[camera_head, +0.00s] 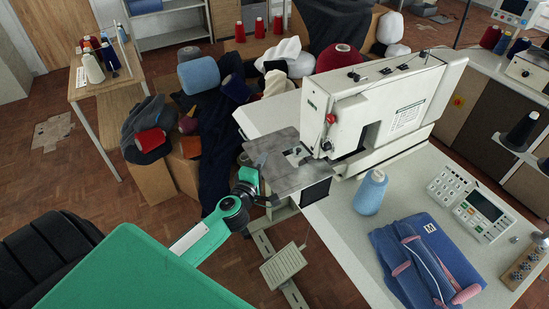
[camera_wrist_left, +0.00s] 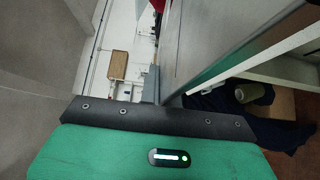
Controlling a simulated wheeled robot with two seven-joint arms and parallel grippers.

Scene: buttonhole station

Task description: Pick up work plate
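The work plate (camera_head: 287,170) is a flat grey metal plate at the near left end of the white sewing machine (camera_head: 375,105), below its head. My left gripper (camera_head: 259,180) is at the plate's left edge, with its fingertips close against or at that edge. In the left wrist view a grey finger (camera_wrist_left: 151,86) points toward a long, flat grey surface that looks like the plate (camera_wrist_left: 205,45) seen at a steep angle. Whether the fingers close on the edge cannot be made out. My right gripper is not in view.
Boxes with cloth and spools crowd behind my left gripper. A foot pedal (camera_head: 284,266) stands below.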

